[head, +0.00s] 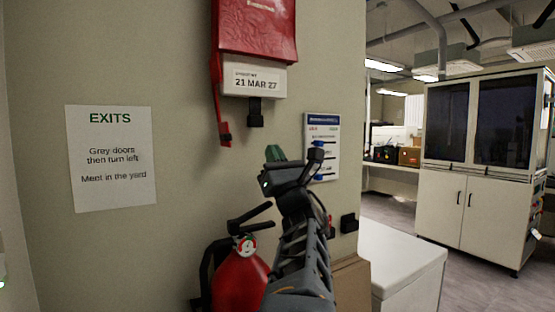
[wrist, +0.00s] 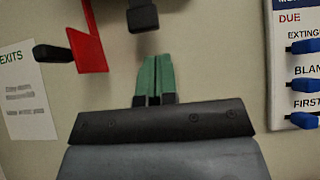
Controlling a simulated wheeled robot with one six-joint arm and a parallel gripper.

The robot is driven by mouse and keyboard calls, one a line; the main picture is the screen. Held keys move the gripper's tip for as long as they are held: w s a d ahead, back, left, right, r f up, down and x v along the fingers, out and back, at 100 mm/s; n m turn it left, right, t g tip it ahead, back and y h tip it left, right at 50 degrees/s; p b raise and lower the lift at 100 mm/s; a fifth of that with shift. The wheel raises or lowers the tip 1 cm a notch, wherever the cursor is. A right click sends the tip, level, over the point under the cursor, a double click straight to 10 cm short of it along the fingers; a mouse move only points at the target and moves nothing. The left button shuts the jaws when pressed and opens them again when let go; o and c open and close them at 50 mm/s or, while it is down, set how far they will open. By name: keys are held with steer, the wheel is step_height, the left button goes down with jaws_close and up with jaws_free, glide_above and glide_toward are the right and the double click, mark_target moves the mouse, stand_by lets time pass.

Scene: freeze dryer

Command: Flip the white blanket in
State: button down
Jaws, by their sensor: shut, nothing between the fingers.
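A red cover (head: 256,30) hangs high on the wall, with a white box (head: 270,80) below its edge bearing a date label, 21 MAR 27. A black tab (head: 255,112) hangs under the box; it also shows in the wrist view (wrist: 143,16). A notice board (head: 333,150) is on the wall to the right. In the wrist view it has blue tabs, one (wrist: 302,85) below the partly cut-off word "BLAN". My gripper (head: 275,154) is shut and empty, below the black tab and left of the board. Its green fingertips (wrist: 152,76) meet in the wrist view.
A red strap (head: 217,100) hangs left of the white box. A red fire extinguisher (head: 240,280) stands low by the wall. An exits sign (head: 111,158) is at left. A white cabinet (head: 405,262) stands at lower right; a larger glass-fronted cabinet (head: 465,210) is beyond.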

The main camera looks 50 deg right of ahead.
steer(key=shift+p+x, duration=0.7)
steer(key=shift+x, duration=1.85)
